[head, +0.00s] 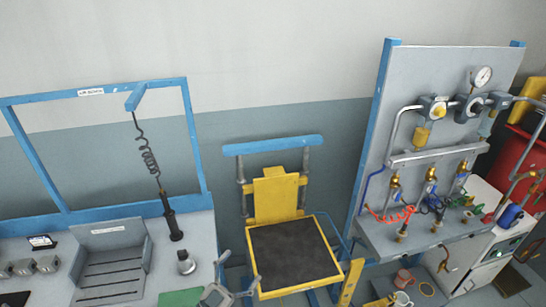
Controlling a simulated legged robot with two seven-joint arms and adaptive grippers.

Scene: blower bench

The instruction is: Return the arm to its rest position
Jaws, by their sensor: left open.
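My left gripper (239,272) shows at the bottom edge, between the left bench and the yellow-framed stand. Its grey fingers are spread apart with nothing between them. It is beside the green mat (181,298) on the bench. Most of my left arm is below the picture. My right gripper is not in view.
The left bench (205,235) holds a grey slotted tray (112,262), a hanging black tool (172,218) and a small metal piece (186,262). A yellow stand with a dark top (293,254) is in the middle. A panel with gauges and hoses (440,110) stands right.

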